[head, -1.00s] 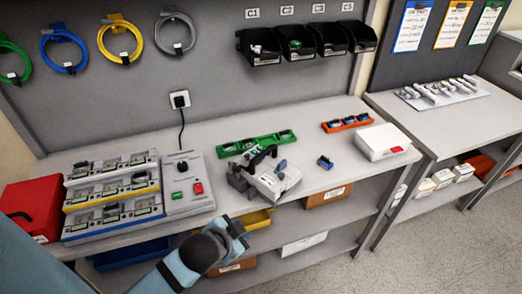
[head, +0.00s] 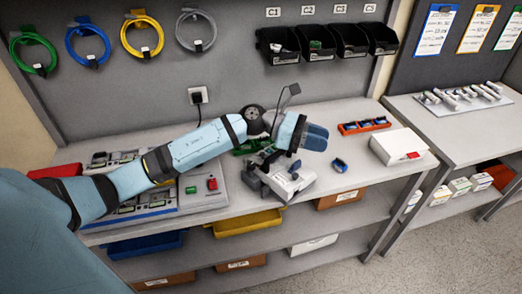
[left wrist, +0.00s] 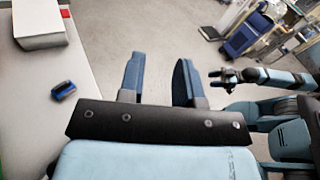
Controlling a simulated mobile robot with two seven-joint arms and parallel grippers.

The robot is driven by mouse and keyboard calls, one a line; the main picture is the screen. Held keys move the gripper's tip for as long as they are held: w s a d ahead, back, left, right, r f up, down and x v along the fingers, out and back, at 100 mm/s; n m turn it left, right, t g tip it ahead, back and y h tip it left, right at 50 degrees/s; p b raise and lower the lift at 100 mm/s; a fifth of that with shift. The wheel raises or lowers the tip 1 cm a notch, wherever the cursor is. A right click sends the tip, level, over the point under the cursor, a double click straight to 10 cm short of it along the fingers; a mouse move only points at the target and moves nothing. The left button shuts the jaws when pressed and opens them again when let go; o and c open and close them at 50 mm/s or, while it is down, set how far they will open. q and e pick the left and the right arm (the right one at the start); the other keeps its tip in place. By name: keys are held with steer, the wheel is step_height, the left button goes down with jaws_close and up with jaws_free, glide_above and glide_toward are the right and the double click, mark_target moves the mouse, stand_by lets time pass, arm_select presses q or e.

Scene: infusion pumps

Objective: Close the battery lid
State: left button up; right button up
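A grey-white infusion pump (head: 292,184) lies on the bench near its front edge, in the middle of the head view. Its battery lid cannot be made out clearly; my left arm and gripper cover part of the area behind the pump. My left gripper (head: 314,137) is above and just behind the pump, pointing right, apart from it. In the left wrist view its two blue fingers (left wrist: 158,82) are spread with nothing between them. My right gripper (left wrist: 219,78) shows small at the right of that view, its fingers apart and empty, away from the bench.
A loose blue battery (head: 340,165) lies right of the pump; beyond it are a red tray (head: 364,126) and a white box (head: 398,148). A green tray (head: 250,147) is partly hidden behind my arm. The charger rack (head: 150,208) is under my forearm.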

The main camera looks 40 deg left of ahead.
arm_select(q)
steer(key=w+a+f+m+g+y, duration=0.25)
steer(key=a+m+y, duration=0.25)
steer(key=a, duration=0.3)
steer(key=m+g+y, duration=0.3)
steer(key=g+y, duration=0.1)
steer(key=y, duration=0.3)
glide_toward(261, 153)
steer(key=shift+t, duration=0.25)
steer(key=p+x, duration=0.3)
steer(key=x, duration=0.6)
steer(key=shift+s+f, duration=0.1)
